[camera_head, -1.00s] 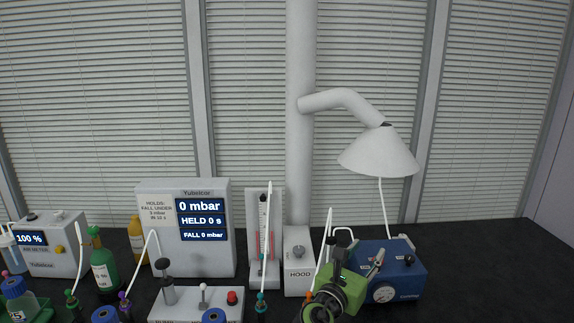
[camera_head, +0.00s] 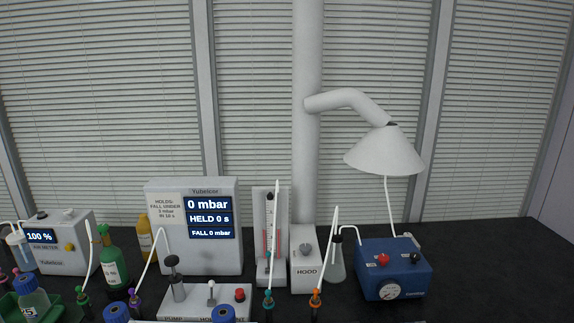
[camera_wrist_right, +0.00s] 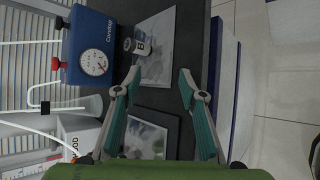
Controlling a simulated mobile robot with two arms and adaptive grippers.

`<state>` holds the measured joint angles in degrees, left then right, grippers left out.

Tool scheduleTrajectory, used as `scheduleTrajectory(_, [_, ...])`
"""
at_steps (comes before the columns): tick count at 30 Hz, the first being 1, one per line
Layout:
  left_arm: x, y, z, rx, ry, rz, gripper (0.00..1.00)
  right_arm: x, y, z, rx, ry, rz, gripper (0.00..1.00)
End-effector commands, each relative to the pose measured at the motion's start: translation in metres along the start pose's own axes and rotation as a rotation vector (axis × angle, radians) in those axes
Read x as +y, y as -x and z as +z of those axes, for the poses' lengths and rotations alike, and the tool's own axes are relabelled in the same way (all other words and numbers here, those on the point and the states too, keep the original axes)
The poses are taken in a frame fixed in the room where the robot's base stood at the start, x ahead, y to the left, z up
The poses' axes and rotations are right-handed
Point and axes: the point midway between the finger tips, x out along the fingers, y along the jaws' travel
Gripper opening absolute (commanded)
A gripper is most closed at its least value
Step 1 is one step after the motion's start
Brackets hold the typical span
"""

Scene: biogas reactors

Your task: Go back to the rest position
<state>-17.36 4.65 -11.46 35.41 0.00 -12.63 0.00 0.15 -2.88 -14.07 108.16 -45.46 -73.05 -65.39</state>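My right gripper (camera_wrist_right: 157,80) shows in the right wrist view with its two teal-padded fingers spread apart and nothing between them. It is above the dark bench (camera_wrist_right: 190,55), near the blue box with a dial (camera_wrist_right: 88,45). The same blue box (camera_head: 393,268) stands at the right of the bench in the head view, where no gripper shows. My left gripper is in neither view.
The pressure display (camera_head: 193,225), flowmeter (camera_head: 271,235), hood control (camera_head: 306,262) and flask (camera_head: 336,262) stand along the bench. Bottles and tubes crowd its left. A small jar (camera_wrist_right: 138,47) sits on a grey plate (camera_wrist_right: 160,40). The bench's right end (camera_head: 490,270) is clear.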

Motion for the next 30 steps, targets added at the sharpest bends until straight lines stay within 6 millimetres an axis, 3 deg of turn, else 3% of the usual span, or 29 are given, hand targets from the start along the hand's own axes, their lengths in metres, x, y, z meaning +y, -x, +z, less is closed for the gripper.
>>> scheduleTrajectory(1, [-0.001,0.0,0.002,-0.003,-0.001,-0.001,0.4,-0.035,0.007,0.006,0.036,-0.132,-0.071,0.38])
scheduleTrajectory(3, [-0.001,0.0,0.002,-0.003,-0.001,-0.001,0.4,-0.075,0.022,0.011,0.083,-0.339,-0.174,0.38])
scheduleTrajectory(6, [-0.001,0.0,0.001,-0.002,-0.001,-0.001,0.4,-0.119,0.046,0.015,0.122,-0.578,-0.31,0.38])
scheduleTrajectory(9, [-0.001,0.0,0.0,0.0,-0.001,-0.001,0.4,-0.148,0.069,0.017,0.138,-0.75,-0.419,0.38])
scheduleTrajectory(15, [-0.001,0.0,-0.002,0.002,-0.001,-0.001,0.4,-0.185,0.112,0.021,0.138,-0.989,-0.593,0.38])
scheduleTrajectory(24, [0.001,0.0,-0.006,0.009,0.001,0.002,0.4,-0.22,0.17,0.026,0.097,-1.232,-0.812,0.38])
scheduleTrajectory(30, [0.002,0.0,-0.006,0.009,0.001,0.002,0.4,-0.242,0.138,0.005,0.087,-1.217,-0.815,0.38])
